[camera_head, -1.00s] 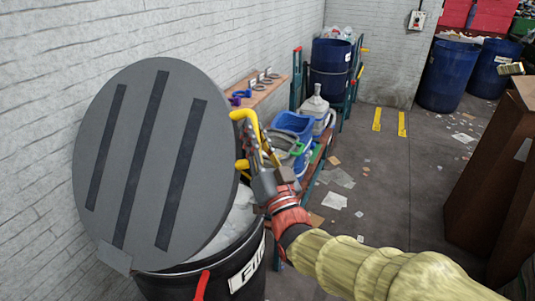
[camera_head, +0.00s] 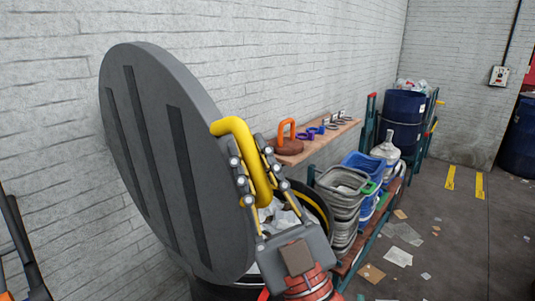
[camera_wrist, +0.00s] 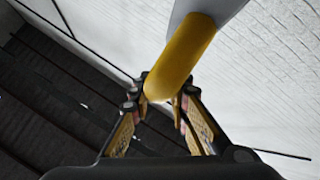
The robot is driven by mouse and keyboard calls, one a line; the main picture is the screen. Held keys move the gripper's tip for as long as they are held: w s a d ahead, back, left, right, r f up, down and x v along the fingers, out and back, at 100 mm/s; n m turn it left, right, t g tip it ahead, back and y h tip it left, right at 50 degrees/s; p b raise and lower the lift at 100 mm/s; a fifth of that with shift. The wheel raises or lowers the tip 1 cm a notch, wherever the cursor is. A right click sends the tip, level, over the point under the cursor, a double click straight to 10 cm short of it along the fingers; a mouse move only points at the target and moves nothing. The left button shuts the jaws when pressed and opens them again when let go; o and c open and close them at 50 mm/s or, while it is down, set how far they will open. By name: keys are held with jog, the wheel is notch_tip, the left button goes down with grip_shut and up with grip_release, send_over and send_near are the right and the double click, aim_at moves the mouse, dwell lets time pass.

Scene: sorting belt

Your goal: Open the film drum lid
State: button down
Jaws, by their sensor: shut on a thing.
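The film drum lid (camera_head: 165,160) is a large grey disc with dark strips. It stands tilted up steeply on the film drum (camera_head: 215,292), near the white brick wall. Its yellow handle (camera_head: 236,140) sticks out from the lid's right side. My gripper (camera_head: 256,172) is shut on this handle, with a finger on either side of it. The yellow handle also shows in the wrist view (camera_wrist: 185,55), between the fingers of my gripper (camera_wrist: 160,100). Pale film shows inside the drum's mouth; most of the drum is hidden behind the lid and my gripper.
A wooden shelf (camera_head: 318,148) on the wall holds an orange-handled tool (camera_head: 288,138) and rings. Stacked grey bins (camera_head: 340,205), blue bins (camera_head: 362,165) and a clear jug (camera_head: 386,150) stand on a rack at right. A blue barrel (camera_head: 402,118) is farther back. The floor at right is mostly free, with scraps.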

jog(key=shift+s+a+n+g+y, duration=0.5)
jog(key=shift+s+a+n+y, duration=0.1)
jog(key=shift+s, duration=0.15)
jog(key=shift+f, duration=0.1)
jog(key=c, duration=1.7)
grip_release()
jog(key=shift+d+f, duration=0.1)
jog(key=v, duration=1.1)
jog(key=shift+s+d+f, duration=0.1)
jog(key=shift+s+f, duration=0.1)
jog(key=shift+f, duration=0.15)
jog(key=shift+w, duration=0.1)
